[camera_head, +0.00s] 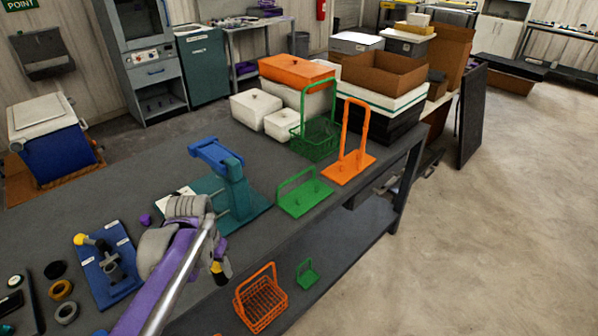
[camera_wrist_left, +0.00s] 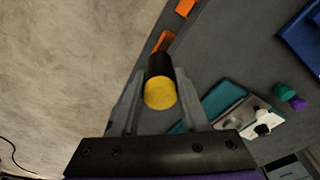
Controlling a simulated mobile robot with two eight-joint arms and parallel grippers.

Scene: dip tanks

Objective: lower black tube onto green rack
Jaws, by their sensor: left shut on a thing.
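My left gripper (camera_head: 213,252) reaches over the front edge of the dark table. It is shut on the black tube (camera_head: 226,266), which has a yellow end. In the left wrist view the tube (camera_wrist_left: 159,66) sits between the two fingers (camera_wrist_left: 160,80), with its round yellow end facing the camera. The green rack (camera_head: 305,198), a flat plate with a low handle, stands on the table to the right of the gripper, apart from the tube. My right gripper is not in view.
An orange rack (camera_head: 348,168) and a green basket (camera_head: 315,140) stand behind the green rack. A blue fixture (camera_head: 105,265) lies left. An orange basket (camera_head: 260,300) and small green rack (camera_head: 307,274) sit lower.

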